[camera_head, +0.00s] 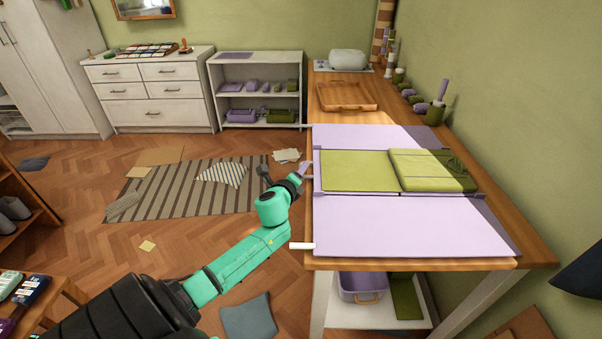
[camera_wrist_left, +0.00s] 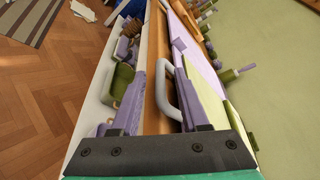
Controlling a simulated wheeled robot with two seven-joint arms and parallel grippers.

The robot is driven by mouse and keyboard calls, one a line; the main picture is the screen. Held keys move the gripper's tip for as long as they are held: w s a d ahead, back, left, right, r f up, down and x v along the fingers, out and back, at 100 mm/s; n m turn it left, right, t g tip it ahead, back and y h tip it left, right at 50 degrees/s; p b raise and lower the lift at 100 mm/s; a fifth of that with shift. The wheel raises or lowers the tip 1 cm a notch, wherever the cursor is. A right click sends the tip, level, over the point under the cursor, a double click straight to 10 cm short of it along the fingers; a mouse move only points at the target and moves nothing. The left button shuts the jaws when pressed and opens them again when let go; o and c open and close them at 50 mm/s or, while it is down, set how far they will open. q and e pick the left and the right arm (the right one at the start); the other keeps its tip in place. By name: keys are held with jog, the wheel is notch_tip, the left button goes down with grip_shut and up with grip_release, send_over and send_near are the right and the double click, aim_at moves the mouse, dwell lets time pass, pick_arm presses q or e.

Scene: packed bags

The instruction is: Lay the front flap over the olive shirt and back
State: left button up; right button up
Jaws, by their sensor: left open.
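A lilac folding board (camera_head: 400,225) lies flat on the wooden table. The olive shirt (camera_head: 358,171) lies along its middle panel, flat at the left and layered in a thicker block at the right. A pale handle (camera_wrist_left: 170,98) stands out from the board's left edge in the left wrist view. My left gripper (camera_head: 304,170) is at the left end of the middle panel, its fingers open. In the left wrist view its lilac fingers (camera_wrist_left: 163,85) sit on either side of the handle; whether they touch it I cannot tell. My right gripper is not in view.
Olive and lilac items line the wall. A lilac bin (camera_head: 362,287) is on the shelf below.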

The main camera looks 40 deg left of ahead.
pick_arm(q)
jog(key=shift+w, duration=0.25)
grip_shut()
jog(key=shift+s+f, duration=0.1)
dwell(1.2)
